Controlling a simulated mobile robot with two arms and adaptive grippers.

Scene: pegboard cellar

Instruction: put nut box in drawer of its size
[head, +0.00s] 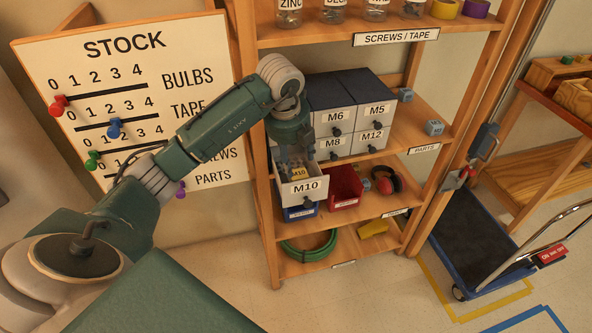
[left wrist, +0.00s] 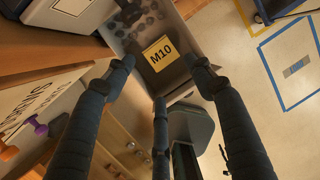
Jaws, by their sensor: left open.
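The M10 drawer (head: 303,188) is pulled out from the grey cabinet (head: 352,116) on the shelf. The nut box (head: 298,172), with a yellow M10 label, lies inside that drawer. In the left wrist view the nut box (left wrist: 158,53) shows its label up, between the drawer's grey walls, with dark nuts by it. My left gripper (head: 293,156) is above the drawer; in the left wrist view its fingers (left wrist: 160,76) are spread apart around the label, with nothing held. Whether they touch the box I cannot tell. My right gripper is out of view.
Closed drawers marked M6, M5, M8 and M12 are beside and above. A red bin (head: 344,187) and a blue bin (head: 299,213) are on the shelf below, with red earmuffs (head: 385,180). A stock board (head: 130,100) stands left. A blue trolley (head: 478,240) stands right.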

